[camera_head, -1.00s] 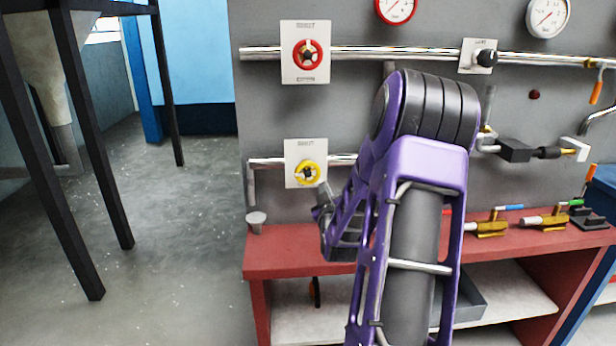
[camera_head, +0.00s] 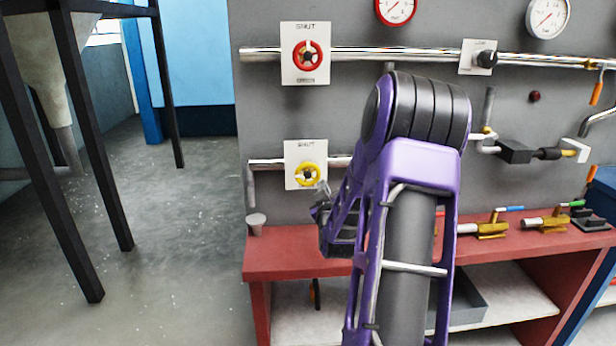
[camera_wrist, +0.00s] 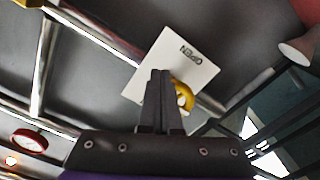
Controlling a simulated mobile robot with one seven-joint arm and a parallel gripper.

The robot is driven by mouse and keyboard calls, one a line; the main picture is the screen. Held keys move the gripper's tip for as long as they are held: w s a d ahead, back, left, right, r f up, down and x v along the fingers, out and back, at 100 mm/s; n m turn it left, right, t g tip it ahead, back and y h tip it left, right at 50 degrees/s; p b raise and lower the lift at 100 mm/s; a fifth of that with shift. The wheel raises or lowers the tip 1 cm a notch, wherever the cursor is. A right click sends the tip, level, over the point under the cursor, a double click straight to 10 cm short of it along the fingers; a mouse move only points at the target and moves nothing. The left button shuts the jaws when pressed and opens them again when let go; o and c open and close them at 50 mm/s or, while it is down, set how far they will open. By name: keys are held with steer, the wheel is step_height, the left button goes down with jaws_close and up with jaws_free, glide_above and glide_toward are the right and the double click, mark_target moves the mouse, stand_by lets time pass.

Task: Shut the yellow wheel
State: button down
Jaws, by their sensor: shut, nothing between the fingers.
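The yellow wheel (camera_head: 308,174) sits on a white plate (camera_head: 294,150) on the grey panel, with "SHUT" printed above the wheel. In the wrist view the yellow wheel (camera_wrist: 183,95) is partly hidden behind my fingers, and the white plate (camera_wrist: 170,60) reads "OPEN" on the visible part. My gripper (camera_head: 322,190) is just below and right of the wheel in the head view. In the wrist view my gripper (camera_wrist: 160,74) has its fingers together, empty, beside the wheel. I cannot tell whether they touch it.
A red wheel (camera_head: 308,57) is on a plate above, on the upper pipe (camera_head: 390,53).

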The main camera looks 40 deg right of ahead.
steer(key=shift+w+a+r, duration=0.1)
steer(key=shift+w+a, duration=0.05)
steer(key=shift+a, duration=0.1)
steer(key=shift+w+a+f, duration=0.4)
steer(key=shift+a+f, duration=0.05)
steer(key=shift+a, duration=0.15)
steer(key=shift+w+a+f, duration=0.4)
steer(key=shift+a, duration=0.2)
steer(key=shift+w+a+r, duration=0.1)
stand_by(0.7)
steer(key=f+v, duration=0.1)
steer(key=v, duration=0.5)
stand_by(0.6)
